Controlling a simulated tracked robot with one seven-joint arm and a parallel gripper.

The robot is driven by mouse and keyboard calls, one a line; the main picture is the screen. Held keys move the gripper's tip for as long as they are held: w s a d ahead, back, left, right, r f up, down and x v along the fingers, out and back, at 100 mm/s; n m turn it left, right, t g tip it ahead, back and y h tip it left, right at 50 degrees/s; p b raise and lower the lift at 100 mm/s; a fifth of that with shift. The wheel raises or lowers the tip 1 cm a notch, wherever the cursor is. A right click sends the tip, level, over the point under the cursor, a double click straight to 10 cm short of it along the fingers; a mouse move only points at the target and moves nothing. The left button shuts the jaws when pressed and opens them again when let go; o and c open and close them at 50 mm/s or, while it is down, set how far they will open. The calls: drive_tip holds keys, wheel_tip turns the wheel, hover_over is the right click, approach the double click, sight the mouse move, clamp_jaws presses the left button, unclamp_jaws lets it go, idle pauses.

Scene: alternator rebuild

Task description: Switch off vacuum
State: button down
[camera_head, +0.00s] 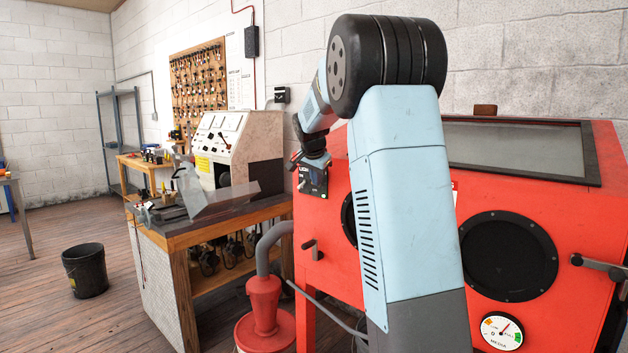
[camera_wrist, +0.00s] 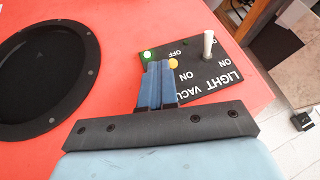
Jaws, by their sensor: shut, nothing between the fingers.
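The black switch panel (camera_wrist: 238,62) is on the red cabinet. Its lettering appears upside down in the wrist view, with LIGHT, a partly covered VACU..., and ON and OFF marks. A pale toggle lever (camera_wrist: 208,44) stands up on the LIGHT side. A bright green lamp (camera_wrist: 148,55) and a yellow round part (camera_wrist: 173,63) show beside my gripper's tips. My gripper (camera_wrist: 158,68) is shut and empty, over the VACU side; its fingers hide part of that side, and I cannot tell the vacuum switch's position or contact. In the head view, the panel (camera_head: 316,181) is just below my wrist.
The red blast cabinet (camera_head: 400,230) has round black glove ports (camera_head: 508,256), a latch handle (camera_head: 598,268) and a MEDIA gauge (camera_head: 502,331). A red vacuum canister (camera_head: 265,305) with a grey hose stands below left. A workbench (camera_head: 215,228) is to the left, with a black bucket (camera_head: 86,270) on the floor.

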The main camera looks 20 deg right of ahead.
drive_tip(key=shift+r, duration=0.2)
idle(0.4)
drive_tip(key=shift+r, duration=0.6)
drive_tip(key=s+d+r, duration=0.2)
drive_tip(key=s+r, duration=0.4)
drive_tip(key=r, duration=0.5)
drive_tip(key=shift+r, duration=0.15)
drive_tip(key=shift+a, duration=0.1)
